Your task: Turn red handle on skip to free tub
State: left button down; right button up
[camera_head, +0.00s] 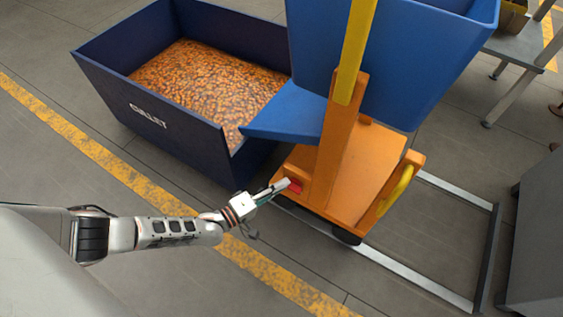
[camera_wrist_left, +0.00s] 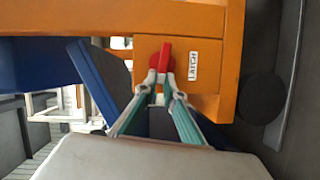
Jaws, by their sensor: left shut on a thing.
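The red handle (camera_wrist_left: 165,57) sits on the orange side of the skip's frame, beside a white label reading "LATCH" (camera_wrist_left: 193,66). In the head view the red handle (camera_head: 296,186) shows small at the frame's lower left. My left gripper (camera_head: 284,184) reaches it from the left. In the wrist view its fingertips (camera_wrist_left: 162,78) are closed on the lower end of the handle, which stands upright there. The blue tub (camera_head: 400,60) rests on the orange skip frame (camera_head: 365,165), its blue lip pointing left over the cullet bin. My right gripper is not in view.
A dark blue bin (camera_head: 150,112) marked "CULLET", full of amber pieces, stands left of the skip. A yellow bar (camera_head: 356,45) rises in front of the tub. Metal floor rails (camera_head: 420,280) lie right of the skip. A grey bench (camera_head: 515,50) stands at the upper right.

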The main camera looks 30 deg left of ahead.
pick_arm(q)
jog(key=shift+f+n+t+h, duration=0.3)
jog(key=shift+n, duration=0.5)
jog(key=c, duration=2.1)
grip_release()
jog(key=shift+c, duration=0.2)
jog(key=v, duration=1.2)
